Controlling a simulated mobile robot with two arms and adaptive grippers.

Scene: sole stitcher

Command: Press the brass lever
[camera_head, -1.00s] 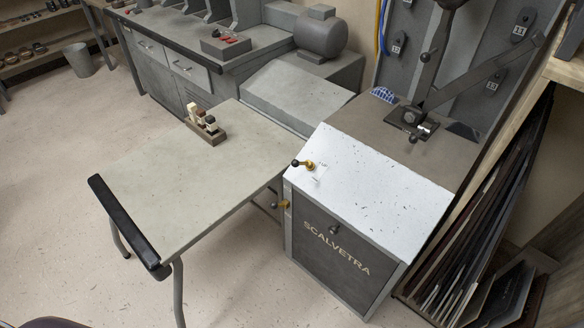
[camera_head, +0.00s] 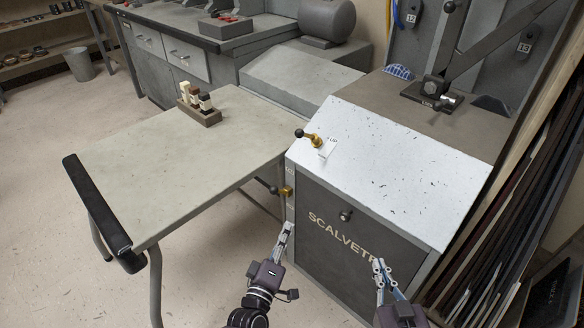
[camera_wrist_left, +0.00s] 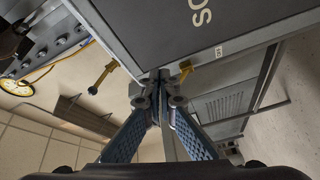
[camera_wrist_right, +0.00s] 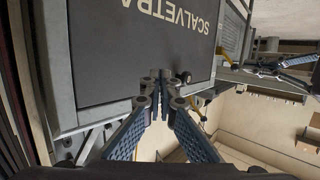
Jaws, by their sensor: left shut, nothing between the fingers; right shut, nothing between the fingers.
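A second brass fitting (camera_head: 287,191) with a dark knob sits lower, on the machine's left edge. My left gripper (camera_head: 288,226) is shut and empty, below that fitting and well below the lever. Two brass parts show in the left wrist view, one with a dark ball (camera_wrist_left: 103,79) and one behind the fingertips (camera_wrist_left: 186,68). My right gripper (camera_head: 378,262) is shut and empty before the dark front panel.
The machine's dark front panel (camera_head: 325,250) has a round knob (camera_head: 346,215). A grey table (camera_head: 150,160) with a black front bar adjoins on the left and bears a small block rack (camera_head: 200,113). Dark sheets (camera_head: 520,190) lean on the right. The floor at front left is clear.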

